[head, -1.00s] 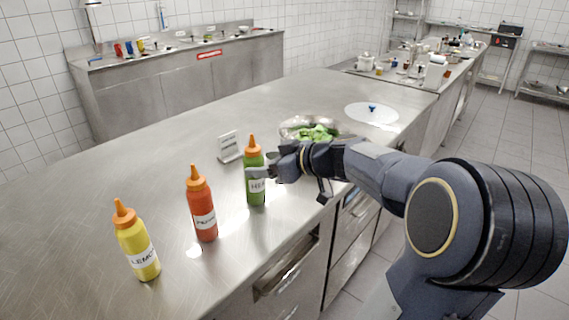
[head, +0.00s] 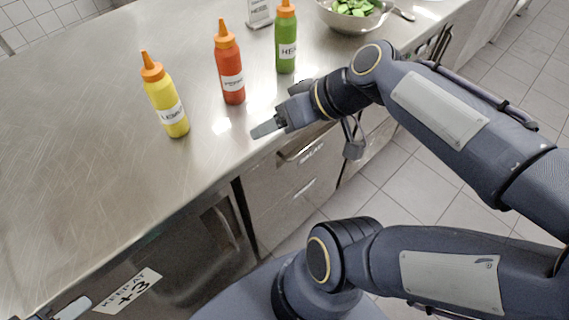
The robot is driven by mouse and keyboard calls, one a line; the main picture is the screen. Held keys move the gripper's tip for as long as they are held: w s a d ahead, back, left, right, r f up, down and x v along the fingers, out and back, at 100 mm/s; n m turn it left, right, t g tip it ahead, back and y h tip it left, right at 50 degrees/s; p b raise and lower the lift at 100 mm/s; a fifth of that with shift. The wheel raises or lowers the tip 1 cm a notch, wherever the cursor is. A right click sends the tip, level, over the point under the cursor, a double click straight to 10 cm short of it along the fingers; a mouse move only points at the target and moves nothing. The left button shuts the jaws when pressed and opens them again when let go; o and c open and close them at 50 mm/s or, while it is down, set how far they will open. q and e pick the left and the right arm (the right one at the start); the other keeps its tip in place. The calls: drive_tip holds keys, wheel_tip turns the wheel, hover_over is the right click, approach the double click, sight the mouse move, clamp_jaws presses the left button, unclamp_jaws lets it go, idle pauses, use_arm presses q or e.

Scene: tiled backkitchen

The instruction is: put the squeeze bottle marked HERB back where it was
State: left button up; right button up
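The green squeeze bottle (head: 286,48) with an orange cap stands upright on the steel counter in the head view; its label is partly readable as "HE". A small sign (head: 260,12) stands just behind it to the left. My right gripper (head: 279,110) is in front of the bottle, nearer the counter's front edge, apart from it. Its fingers are spread and nothing is between them. Part of my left gripper (head: 72,309) shows at the bottom left corner, cut off by the frame, so its opening is hidden.
A red squeeze bottle (head: 230,75) and a yellow one (head: 167,100) stand left of the green bottle. A metal bowl of green pieces (head: 352,14) is at the right. The counter (head: 80,120) is clear at left; drawers are below its front edge.

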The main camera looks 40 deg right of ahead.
drive_tip(key=s+a+f+m+g+h, duration=0.1)
drive_tip(key=s+a+f+m, duration=0.1)
drive_tip(key=s+f, duration=0.4)
drive_tip(key=shift+a+g, duration=0.3)
drive_tip(key=shift+a, duration=0.55)
